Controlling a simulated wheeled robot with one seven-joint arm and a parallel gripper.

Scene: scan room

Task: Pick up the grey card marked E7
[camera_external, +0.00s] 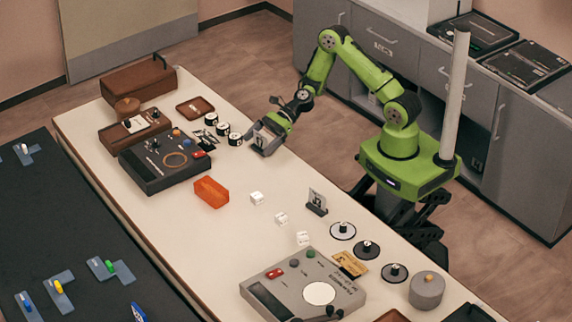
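A small grey card (317,199) stands upright in a dark holder near the table's right edge. A mark shows on its face but is too small to read, so I cannot tell if it says E7. My gripper (264,146) is above the far right part of the table, up and left of this card and well apart from it. The fingers point down; I cannot tell whether they are open or shut, or whether anything is between them.
Black-and-white round pieces (222,129) stand just left of my gripper. An orange block (211,192) and white cubes (257,198) lie mid-table. A dark control box (160,174) is at left; a grey device (262,287) and round discs (343,231) are nearer the front.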

